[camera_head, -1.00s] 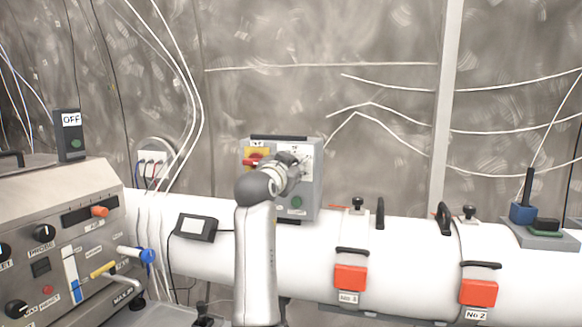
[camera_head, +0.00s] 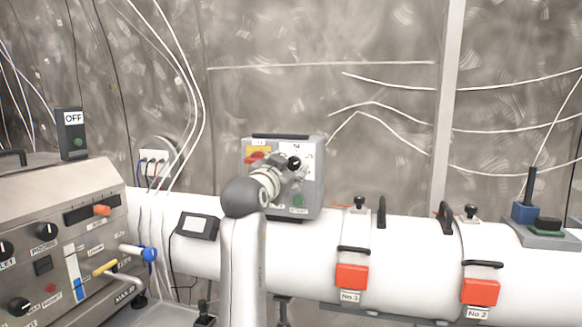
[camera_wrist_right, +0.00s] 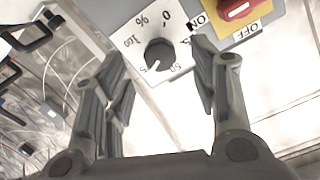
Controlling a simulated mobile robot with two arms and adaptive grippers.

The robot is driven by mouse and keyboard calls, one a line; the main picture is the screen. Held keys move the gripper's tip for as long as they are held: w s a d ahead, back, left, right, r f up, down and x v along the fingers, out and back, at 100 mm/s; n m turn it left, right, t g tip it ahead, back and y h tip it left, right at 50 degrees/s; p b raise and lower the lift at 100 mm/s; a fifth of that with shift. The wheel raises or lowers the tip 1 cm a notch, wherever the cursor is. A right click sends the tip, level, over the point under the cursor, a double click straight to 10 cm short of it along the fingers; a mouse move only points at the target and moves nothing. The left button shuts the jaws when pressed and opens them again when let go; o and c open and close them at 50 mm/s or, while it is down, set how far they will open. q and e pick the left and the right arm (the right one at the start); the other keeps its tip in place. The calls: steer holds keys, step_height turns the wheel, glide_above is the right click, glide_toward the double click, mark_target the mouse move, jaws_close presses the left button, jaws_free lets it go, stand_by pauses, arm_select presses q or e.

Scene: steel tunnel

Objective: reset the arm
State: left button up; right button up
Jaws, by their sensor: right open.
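My right arm reaches up to a grey control box (camera_head: 312,205) on the white pipe. Its gripper (camera_head: 284,180) is small and partly hidden by my own wrist in the head view. In the right wrist view the gripper (camera_wrist_right: 160,72) is open, its two fingers apart and empty. A black dial knob (camera_wrist_right: 159,53) on a white scale plate shows between and beyond the fingertips, apart from them. The knob (camera_head: 294,162) also shows in the head view, just above the gripper. A red switch (camera_wrist_right: 238,8) on a yellow plate is beside the dial. My left gripper is out of view.
A sloped console (camera_head: 60,235) with knobs and levers stands at the left. Two clamps with red latches (camera_head: 352,277) (camera_head: 480,291) sit on the pipe to the right. A small grey display (camera_head: 196,226) is left of my arm. Cables hang along the wall.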

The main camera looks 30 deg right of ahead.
steer(key=v, duration=0.2)
steer(key=shift+s+a, duration=0.2)
steer(key=shift+a, duration=0.05)
stand_by(0.3)
